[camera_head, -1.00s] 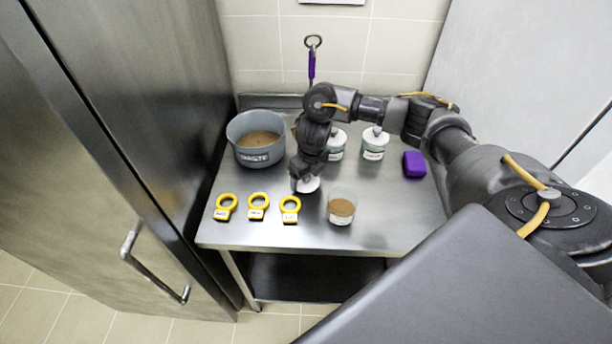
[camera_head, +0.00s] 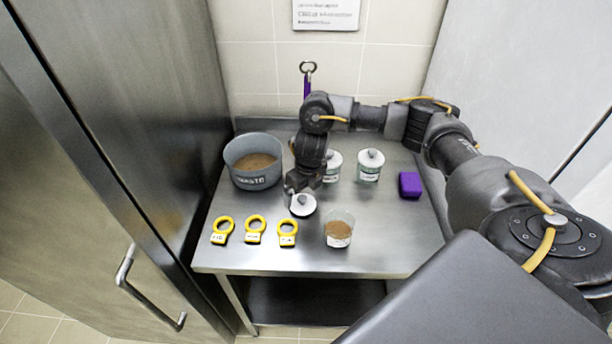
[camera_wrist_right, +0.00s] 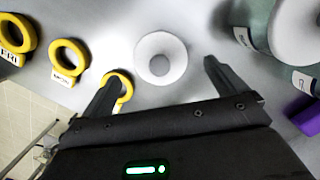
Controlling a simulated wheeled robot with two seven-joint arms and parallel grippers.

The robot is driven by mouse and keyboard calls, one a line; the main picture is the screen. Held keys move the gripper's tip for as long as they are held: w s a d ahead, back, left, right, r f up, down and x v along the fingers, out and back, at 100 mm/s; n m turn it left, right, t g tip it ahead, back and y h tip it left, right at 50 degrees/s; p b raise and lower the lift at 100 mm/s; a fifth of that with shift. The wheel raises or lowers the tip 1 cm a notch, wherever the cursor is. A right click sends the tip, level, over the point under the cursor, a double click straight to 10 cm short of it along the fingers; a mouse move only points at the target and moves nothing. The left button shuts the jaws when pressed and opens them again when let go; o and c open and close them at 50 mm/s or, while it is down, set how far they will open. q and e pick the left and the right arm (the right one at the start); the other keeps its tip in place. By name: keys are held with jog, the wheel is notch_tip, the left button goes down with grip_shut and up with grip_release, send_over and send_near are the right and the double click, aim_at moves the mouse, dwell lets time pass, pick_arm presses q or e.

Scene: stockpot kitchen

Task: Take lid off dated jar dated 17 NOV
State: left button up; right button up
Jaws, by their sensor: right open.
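An open glass jar (camera_head: 339,229) with brown contents and a white label stands near the front of the steel table; its date is too small to read. A white round lid (camera_head: 303,204) with a knob lies on the table just left of and behind that jar. My right gripper (camera_head: 295,191) is just above the lid, open and empty. In the right wrist view the lid (camera_wrist_right: 160,58) lies knob up, between and just beyond the spread fingertips (camera_wrist_right: 161,74). Two jars with white lids, one partly hidden by my arm (camera_head: 334,167) and one clear (camera_head: 370,165), stand behind. My left gripper is out of view.
A grey pot labelled WASTE (camera_head: 252,160) stands back left. Several yellow rings with tags (camera_head: 255,229) lie along the front left. A purple block (camera_head: 410,185) is at the right. A tall steel cabinet (camera_head: 140,130) borders the left. The front right tabletop is clear.

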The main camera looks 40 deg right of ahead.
aim_at(307, 207)
notch_tip(307, 207, up, 8)
jog(key=s, duration=0.1)
jog(key=shift+s, duration=0.15)
